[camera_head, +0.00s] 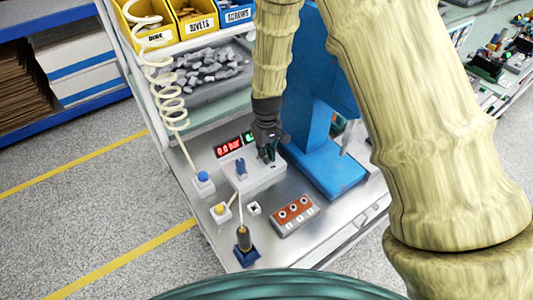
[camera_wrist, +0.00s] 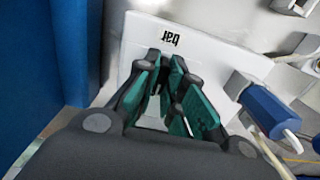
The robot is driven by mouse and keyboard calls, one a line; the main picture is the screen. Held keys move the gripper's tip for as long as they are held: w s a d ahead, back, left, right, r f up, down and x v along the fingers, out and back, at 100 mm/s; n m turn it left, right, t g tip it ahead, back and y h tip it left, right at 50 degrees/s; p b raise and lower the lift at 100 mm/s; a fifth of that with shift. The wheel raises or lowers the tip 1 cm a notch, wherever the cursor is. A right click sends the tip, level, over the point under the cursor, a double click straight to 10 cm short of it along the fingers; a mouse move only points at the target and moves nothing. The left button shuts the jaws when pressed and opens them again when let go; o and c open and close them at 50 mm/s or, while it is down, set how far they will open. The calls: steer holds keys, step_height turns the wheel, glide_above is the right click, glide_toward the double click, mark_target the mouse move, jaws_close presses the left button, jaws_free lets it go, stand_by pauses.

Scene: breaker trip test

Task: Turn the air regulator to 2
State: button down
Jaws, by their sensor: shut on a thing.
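The air regulator is a white box (camera_head: 262,180) on the metal bench top, marked "bar" in the wrist view (camera_wrist: 215,50). A blue lever (camera_head: 240,168) stands on its left part and shows at the right in the wrist view (camera_wrist: 268,110). My gripper (camera_head: 268,155) points down at the box's right part. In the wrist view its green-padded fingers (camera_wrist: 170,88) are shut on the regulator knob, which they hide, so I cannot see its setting. A red display (camera_head: 228,147) behind the box reads 0.0 bar.
A tall blue stand (camera_head: 325,160) is close right of my gripper. A coiled hose (camera_head: 170,90) hangs at the left.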

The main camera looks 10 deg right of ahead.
stand_by(0.5)
steer(key=shift+n+p, duration=0.3)
steer(key=shift+n, duration=0.7)
steer(key=shift+n, duration=1)
steer(key=shift+r+p, duration=0.1)
steer(key=shift+p, duration=0.25)
steer(key=shift+n, duration=1)
